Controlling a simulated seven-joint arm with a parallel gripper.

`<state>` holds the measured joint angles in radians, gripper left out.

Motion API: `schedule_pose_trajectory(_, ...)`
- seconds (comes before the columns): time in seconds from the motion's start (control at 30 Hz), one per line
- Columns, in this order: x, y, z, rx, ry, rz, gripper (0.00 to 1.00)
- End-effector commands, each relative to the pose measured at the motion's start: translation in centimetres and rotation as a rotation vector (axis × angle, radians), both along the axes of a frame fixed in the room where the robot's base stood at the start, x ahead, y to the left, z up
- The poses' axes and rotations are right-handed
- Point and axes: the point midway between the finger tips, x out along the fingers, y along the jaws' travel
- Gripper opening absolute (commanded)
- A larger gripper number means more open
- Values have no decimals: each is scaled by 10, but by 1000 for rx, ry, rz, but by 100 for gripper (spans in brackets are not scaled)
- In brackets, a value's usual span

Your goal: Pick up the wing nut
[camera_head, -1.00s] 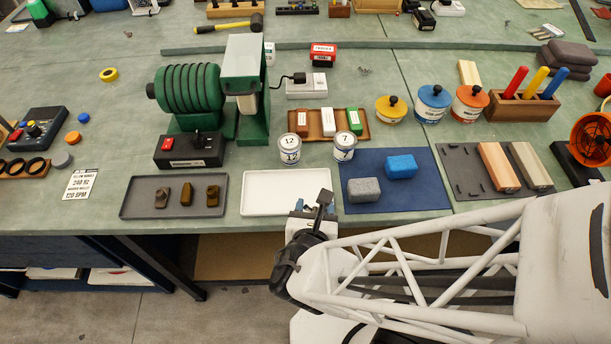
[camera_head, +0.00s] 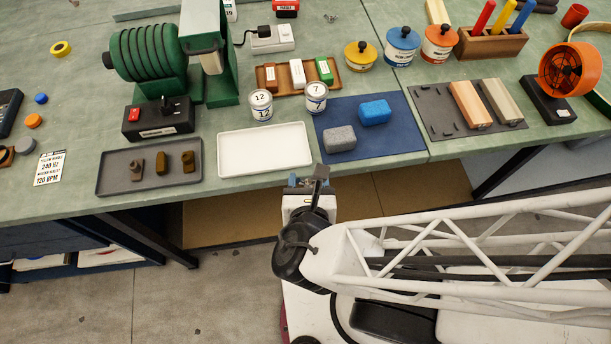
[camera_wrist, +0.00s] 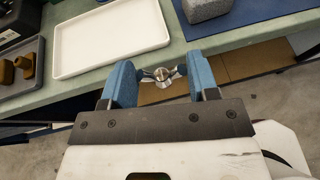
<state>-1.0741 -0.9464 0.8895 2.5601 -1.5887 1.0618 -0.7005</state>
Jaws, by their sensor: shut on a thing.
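The wing nut (camera_wrist: 161,76) is a small silvery metal piece with two wings, seen in the wrist view between the blue jaw pads of my gripper (camera_wrist: 161,84). The pads touch or nearly touch its wing tips, and it is held clear of the bench, past the front edge and over the floor area. In the head view my gripper (camera_head: 308,182) is just in front of the bench edge, below the white tray and blue mat. The wing nut cannot be made out there, being too small and partly behind the wrist.
An empty white tray (camera_head: 222,166) lies at the bench front. Left of it is a grey tray (camera_head: 112,184) with several brown pieces. Right of it is a blue mat (camera_head: 350,150) with a grey block (camera_head: 340,139) and a blue block (camera_head: 375,112). Two tins stand behind.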

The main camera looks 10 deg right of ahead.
Motion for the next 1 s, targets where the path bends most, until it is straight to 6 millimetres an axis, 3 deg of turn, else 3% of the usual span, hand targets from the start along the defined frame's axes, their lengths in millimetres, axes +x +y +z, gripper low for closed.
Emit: schedule_pose_trajectory(1.0,-22,-10,2,1,1,1,32)
